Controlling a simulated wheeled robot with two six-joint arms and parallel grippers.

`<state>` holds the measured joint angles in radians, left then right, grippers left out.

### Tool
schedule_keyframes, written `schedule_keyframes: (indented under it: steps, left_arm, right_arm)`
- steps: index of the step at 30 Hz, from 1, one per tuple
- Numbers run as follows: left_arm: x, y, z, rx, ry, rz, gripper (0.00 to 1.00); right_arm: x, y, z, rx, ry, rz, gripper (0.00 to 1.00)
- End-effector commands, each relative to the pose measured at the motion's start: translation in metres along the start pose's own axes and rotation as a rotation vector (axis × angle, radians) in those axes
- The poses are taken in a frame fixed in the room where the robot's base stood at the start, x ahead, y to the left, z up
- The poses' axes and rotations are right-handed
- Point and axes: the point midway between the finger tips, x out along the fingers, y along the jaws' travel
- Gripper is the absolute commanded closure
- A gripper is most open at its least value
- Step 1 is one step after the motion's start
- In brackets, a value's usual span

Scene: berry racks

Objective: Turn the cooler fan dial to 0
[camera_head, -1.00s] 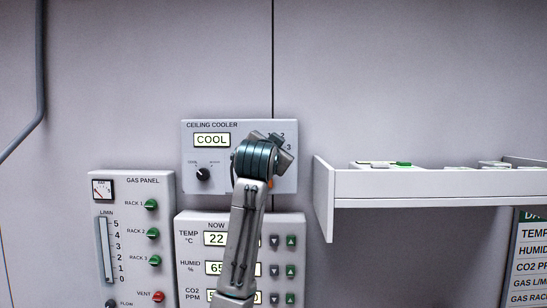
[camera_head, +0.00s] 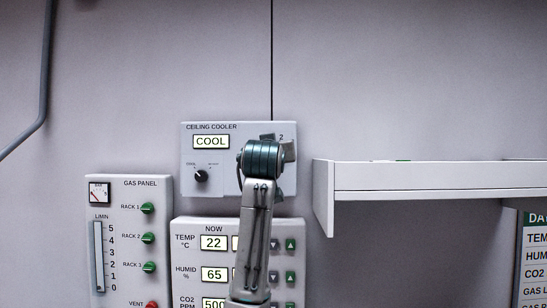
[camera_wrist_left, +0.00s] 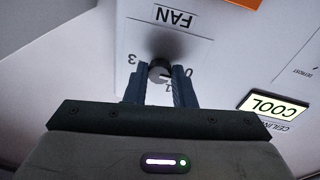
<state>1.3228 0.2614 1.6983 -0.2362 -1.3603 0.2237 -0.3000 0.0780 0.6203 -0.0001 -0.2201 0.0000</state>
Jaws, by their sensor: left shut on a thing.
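The ceiling cooler panel (camera_head: 222,186) is on the wall, with a display (camera_head: 211,142) reading COOL. In the head view my left arm hides the fan dial and most of its scale; a 2 shows above. In the left wrist view the fan dial (camera_wrist_left: 160,68) is a small round grey knob under the upside-down word FAN. The numbers 3, 0 and 1 show around it. My left gripper (camera_wrist_left: 159,77) is shut on the dial, one finger on each side. I cannot tell the dial's exact pointer setting. My right gripper is out of view.
A second dark knob (camera_head: 201,176) is left of the fan dial. Below are the temperature and humidity panel (camera_head: 190,225) and the gas panel (camera_head: 116,196) with green and red knobs. A white shelf (camera_head: 420,178) sticks out at the right. A pipe (camera_head: 44,80) runs at the left.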

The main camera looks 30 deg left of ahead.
Motion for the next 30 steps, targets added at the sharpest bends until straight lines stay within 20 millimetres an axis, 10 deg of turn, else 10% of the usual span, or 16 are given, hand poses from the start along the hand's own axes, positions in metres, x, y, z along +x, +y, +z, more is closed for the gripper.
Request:
schedule_keyframes:
  steps: [17,18,21,30]
  left_arm:
    - [-0.0001,0.0002,-0.0006,-0.038,0.004,-0.004,1.0]
    - [-0.0001,0.0002,-0.0007,-0.038,0.004,-0.004,0.75]
    - [-0.0001,0.0002,-0.0006,-0.037,0.004,-0.004,0.56]
    - [-0.0012,0.0002,0.0002,-0.037,0.004,-0.004,0.55]
  right_arm:
    - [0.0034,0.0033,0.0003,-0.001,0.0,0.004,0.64]
    - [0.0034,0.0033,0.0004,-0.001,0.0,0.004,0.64]
    - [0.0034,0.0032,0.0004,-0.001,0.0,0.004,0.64]
    - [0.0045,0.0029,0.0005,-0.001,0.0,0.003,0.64]
